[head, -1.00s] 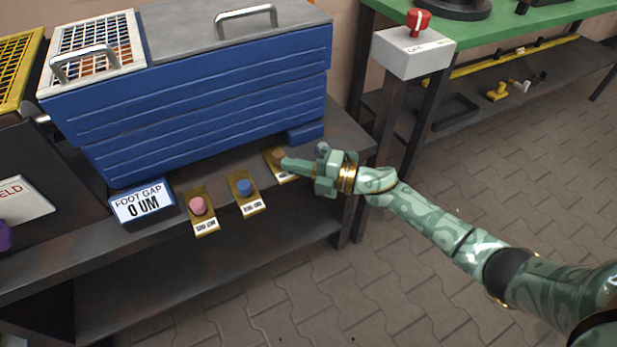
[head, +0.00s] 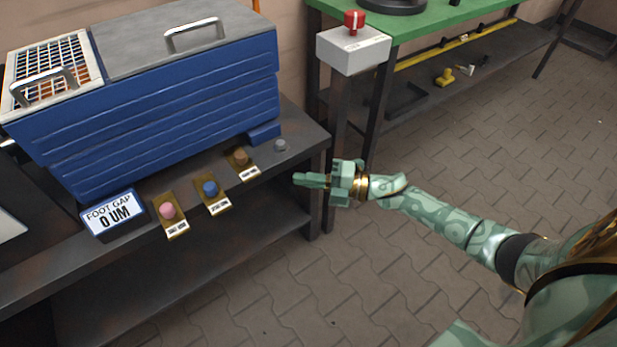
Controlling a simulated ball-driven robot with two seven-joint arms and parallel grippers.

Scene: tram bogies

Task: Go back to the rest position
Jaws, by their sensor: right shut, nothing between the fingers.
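My right gripper (head: 308,180) is shut and empty. It hangs in the air to the right of the front edge of the dark bench (head: 290,200), and its fingers point left toward the bench. Its green patterned arm comes in from the lower right. The gripper is apart from the brown button (head: 240,157), the blue button (head: 210,188) and the pink button (head: 168,211), each on a brass plate with a label. My left gripper is not in the picture.
A big blue ribbed machine (head: 160,120) stands on the bench, with a sign reading "FOOT GAP 0 UM" (head: 113,216) before it. A grey box with a red knob (head: 353,50) stands on a post. A green table (head: 430,17) is behind. Paved floor (head: 400,290) is clear at the lower right.

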